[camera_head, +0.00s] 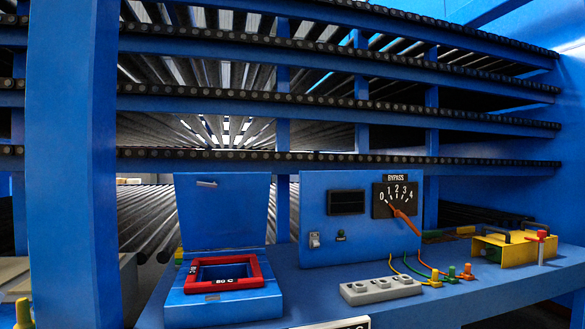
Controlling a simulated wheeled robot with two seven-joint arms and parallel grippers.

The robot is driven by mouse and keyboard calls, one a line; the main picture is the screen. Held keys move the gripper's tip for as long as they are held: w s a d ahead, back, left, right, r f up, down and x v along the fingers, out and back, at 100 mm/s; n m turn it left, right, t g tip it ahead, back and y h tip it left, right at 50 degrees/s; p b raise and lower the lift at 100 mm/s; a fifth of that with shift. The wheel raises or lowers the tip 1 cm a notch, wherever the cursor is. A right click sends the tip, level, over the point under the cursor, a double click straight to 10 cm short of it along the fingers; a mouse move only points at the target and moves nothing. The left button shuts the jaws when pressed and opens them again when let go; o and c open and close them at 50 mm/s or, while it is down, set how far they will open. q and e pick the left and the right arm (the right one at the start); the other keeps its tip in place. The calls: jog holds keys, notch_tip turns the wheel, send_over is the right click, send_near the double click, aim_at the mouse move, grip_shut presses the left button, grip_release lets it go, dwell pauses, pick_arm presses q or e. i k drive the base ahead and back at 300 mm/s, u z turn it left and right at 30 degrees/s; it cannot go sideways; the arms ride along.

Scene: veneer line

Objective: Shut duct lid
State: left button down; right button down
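A blue box with a red-framed square opening (224,272) stands on the blue bench at the lower left of centre; I take it to be the duct. Neither of my grippers is in view.
Right of the duct stands a blue panel (318,225) with a "BYPASS" dial and orange pointer. A grey socket block (380,289), cables with coloured plugs and a yellow box (503,247) lie further right. A blue post (72,170) rises at left.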

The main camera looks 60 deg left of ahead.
aim_at(234, 214)
jog(key=z, duration=0.05)
jog(key=i, duration=2.5)
jog(key=u, duration=2.75)
